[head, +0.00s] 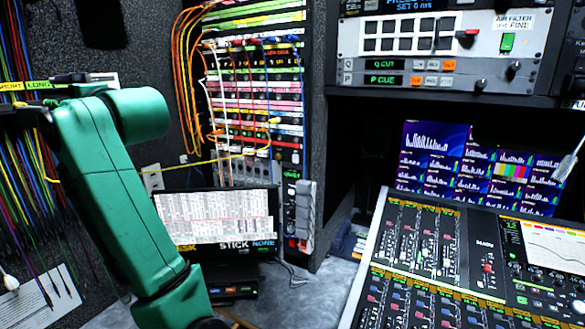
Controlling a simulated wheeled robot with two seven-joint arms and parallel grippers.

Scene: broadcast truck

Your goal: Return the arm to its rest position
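A green arm of mine stands in the left part of the head view. It runs from the bottom edge up to a bent joint at the upper left, in front of hanging cables. Dark parts show at its upper left end near the picture edge, but I cannot make out any gripper fingers there. My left gripper does not show clearly enough to point at. My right arm and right gripper are out of view. No held object shows.
A patch rack (255,100) with orange, red and blue cables stands behind the arm. A small monitor (217,218) sits below it. A mixing console (440,265) fills the lower right, with screens (480,168) behind it. Coloured cables (30,190) hang at the left.

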